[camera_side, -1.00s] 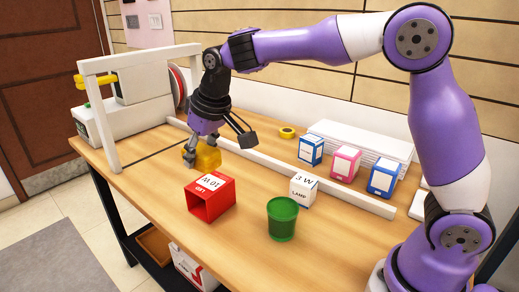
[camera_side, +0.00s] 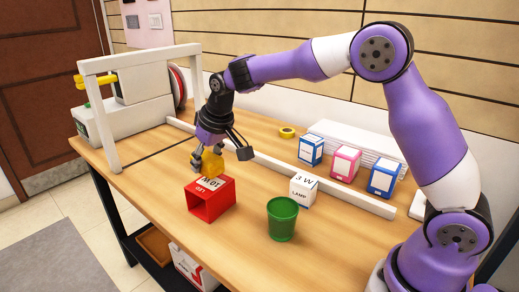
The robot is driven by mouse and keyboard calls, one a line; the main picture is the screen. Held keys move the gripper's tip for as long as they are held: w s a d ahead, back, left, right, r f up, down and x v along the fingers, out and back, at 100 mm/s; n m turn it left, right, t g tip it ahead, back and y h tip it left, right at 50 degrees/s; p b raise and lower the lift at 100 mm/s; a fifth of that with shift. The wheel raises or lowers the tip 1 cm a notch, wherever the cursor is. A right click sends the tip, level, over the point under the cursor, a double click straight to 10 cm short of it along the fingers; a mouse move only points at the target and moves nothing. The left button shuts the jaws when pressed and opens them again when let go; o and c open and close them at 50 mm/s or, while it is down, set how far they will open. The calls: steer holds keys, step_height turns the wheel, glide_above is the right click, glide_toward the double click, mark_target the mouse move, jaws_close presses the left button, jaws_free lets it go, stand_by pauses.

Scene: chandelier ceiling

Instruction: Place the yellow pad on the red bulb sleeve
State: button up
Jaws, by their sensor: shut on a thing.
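The yellow pad (camera_side: 211,163) is held in my gripper (camera_side: 206,163), which is shut on it. The pad is just above or at the back top edge of the red bulb sleeve (camera_side: 212,204) and hides part of the sleeve's white top label. I cannot tell whether pad and sleeve touch. The red sleeve lies on the wooden table with its open end facing the front left.
A green cup (camera_side: 282,219) and a white lamp box (camera_side: 303,189) stand right of the sleeve. Blue (camera_side: 311,150), pink (camera_side: 345,163) and another blue box (camera_side: 383,178) stand behind a white rail (camera_side: 320,187). A white frame (camera_side: 103,125) stands at left.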

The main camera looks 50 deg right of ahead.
mark_target(208, 170)
steer(key=shift+f, duration=1.5)
steer(key=shift+f, duration=0.1)
steer(key=o, duration=0.8)
steer(key=s+v, duration=0.1)
steer(key=v, duration=1.2)
steer(key=shift+t, duration=0.5)
steer(key=s+d+f, duration=0.1)
steer(key=s, duration=0.5)
steer(key=s+d+f, duration=0.1)
steer(key=s, duration=0.5)
steer(key=s+d+f, duration=0.1)
steer(key=s, duration=0.5)
steer(key=shift+s, duration=0.35)
